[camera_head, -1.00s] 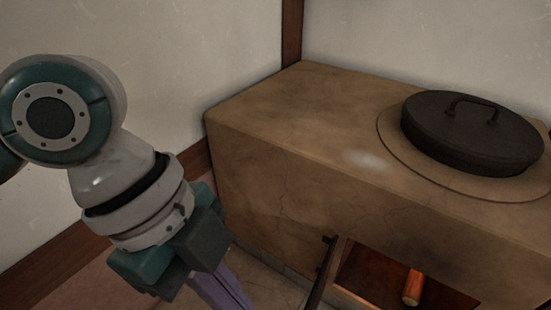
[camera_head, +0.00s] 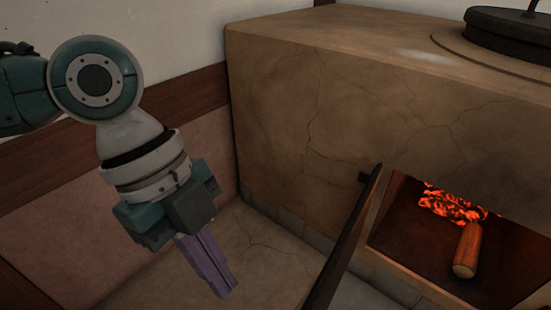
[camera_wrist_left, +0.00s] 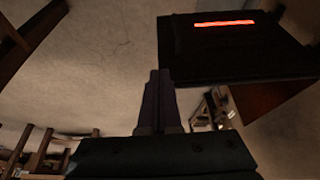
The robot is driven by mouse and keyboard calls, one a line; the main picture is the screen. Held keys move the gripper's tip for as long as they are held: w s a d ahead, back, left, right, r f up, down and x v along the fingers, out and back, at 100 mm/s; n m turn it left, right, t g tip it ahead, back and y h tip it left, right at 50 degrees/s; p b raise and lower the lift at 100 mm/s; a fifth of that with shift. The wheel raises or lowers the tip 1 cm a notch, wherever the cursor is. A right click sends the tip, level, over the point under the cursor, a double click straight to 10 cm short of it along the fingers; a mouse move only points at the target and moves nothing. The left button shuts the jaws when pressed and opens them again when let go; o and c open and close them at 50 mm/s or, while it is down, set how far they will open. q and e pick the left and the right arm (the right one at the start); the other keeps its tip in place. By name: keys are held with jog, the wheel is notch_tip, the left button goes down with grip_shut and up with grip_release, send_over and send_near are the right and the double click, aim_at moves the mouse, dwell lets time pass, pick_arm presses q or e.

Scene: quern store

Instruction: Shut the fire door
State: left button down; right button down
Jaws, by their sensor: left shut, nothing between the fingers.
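The fire door (camera_head: 345,240) stands open at the left side of the firebox opening (camera_head: 405,215), seen almost edge-on as a dark narrow panel. In the left wrist view it appears to be the dark plate (camera_wrist_left: 230,60) with a glowing red slot. My left gripper (camera_head: 226,290) has purple fingers, shut and empty, pointing down to the left of the door with a visible gap. Its closed fingers also show in the left wrist view (camera_wrist_left: 160,78), near the plate's lower left corner; I cannot tell whether they touch. My right gripper is not in view.
The clay stove (camera_head: 300,120) fills the right and back. Red embers (camera_head: 450,205) and a log (camera_head: 467,250) lie inside the firebox. A dark lid (camera_head: 510,35) sits on top. The floor (camera_head: 265,265) left of the door is clear. A wall (camera_head: 100,225) runs along the left.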

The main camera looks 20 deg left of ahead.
pick_arm(q)
jog(key=s+d+f+b, duration=0.1)
jog(key=d+f+b, duration=0.3)
jog(key=d+f, duration=0.1)
jog(key=shift+s+d+f, duration=0.2)
jog(key=shift+d+f, duration=0.15)
jog(key=shift+d, duration=0.2)
